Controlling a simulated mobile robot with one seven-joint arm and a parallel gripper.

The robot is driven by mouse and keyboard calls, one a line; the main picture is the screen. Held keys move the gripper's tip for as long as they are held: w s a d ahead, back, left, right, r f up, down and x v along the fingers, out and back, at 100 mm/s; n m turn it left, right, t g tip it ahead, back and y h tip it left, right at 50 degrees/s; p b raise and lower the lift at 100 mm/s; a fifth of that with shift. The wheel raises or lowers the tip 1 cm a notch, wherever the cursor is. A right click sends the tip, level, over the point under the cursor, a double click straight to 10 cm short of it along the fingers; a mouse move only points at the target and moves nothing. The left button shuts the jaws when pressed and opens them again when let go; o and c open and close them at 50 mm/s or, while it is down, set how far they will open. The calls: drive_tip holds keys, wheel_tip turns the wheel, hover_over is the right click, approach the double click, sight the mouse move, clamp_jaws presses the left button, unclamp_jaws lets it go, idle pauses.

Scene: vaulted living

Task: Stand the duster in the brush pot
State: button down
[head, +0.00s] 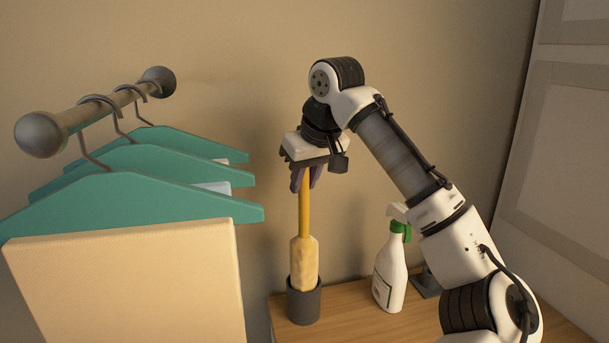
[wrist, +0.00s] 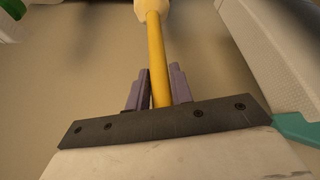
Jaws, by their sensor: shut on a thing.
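The duster has a yellow handle (head: 304,207) and a fluffy cream head (head: 303,263). It is upright, head down, with the lower end of the head inside the mouth of the dark grey brush pot (head: 304,302). The pot stands on the wooden surface. My gripper (head: 306,180) is above the pot, shut on the upper part of the handle. In the wrist view the handle (wrist: 157,55) runs between the two purple-grey fingers (wrist: 157,90). How deep the head sits in the pot is hidden by the pot's wall.
A white spray bottle (head: 391,277) with a green collar stands right of the pot, close to my arm. The wall is behind.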

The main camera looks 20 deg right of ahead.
drive_tip(key=shift+f, duration=0.2)
drive_tip(key=c, duration=1.1)
unclamp_jaws()
drive_tip(key=shift+c, duration=0.2)
drive_tip(key=v, duration=1.4)
drive_tip(key=shift+b, duration=0.45)
drive_tip(key=shift+f, duration=0.15)
